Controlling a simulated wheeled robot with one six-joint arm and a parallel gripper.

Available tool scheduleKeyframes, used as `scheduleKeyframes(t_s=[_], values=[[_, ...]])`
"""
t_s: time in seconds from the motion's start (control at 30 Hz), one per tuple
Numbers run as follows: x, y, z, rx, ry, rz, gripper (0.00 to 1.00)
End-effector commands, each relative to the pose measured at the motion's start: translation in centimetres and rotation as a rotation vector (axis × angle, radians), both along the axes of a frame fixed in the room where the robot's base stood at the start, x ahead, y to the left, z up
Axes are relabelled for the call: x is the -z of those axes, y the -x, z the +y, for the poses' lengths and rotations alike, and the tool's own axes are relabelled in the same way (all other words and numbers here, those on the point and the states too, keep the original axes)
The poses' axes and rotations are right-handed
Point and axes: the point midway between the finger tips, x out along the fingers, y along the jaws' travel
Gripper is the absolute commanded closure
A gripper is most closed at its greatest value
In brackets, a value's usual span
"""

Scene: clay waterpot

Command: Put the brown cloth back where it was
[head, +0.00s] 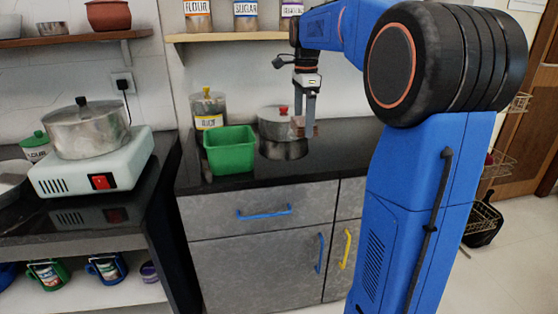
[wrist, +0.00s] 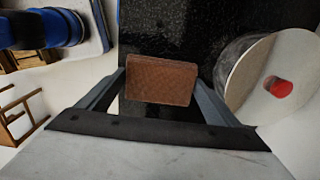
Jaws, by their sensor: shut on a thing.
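The brown cloth (wrist: 161,81) is a small folded rectangle between the two fingers of my gripper (wrist: 161,92) in the wrist view. My gripper is shut on it. In the head view my gripper (head: 306,122) points down over the right part of the black counter, and the cloth (head: 299,127) shows as a small brown patch at its fingertips. The cloth is beside the steel pot with the red knob. I cannot tell whether it touches the counter or hangs above it.
The steel pot (head: 276,122) stands close to my gripper; its lid (wrist: 262,80) with a red knob shows at right in the wrist view. A green tub (head: 230,152) and a labelled jar (head: 208,108) stand to the left. The counter (head: 345,142) right of my gripper looks clear.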

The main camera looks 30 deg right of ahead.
Motion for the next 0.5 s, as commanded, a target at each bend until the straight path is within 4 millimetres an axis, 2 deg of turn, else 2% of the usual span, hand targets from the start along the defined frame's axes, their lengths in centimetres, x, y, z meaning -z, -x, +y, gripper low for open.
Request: scheduleKeyframes(t_s=[0.3, 0.5], values=[[4.9, 0.1, 0.0, 0.002, -0.001, 0.003, 0.36], [6.2, 0.0, 0.0, 0.002, 0.0, 0.001, 0.36]])
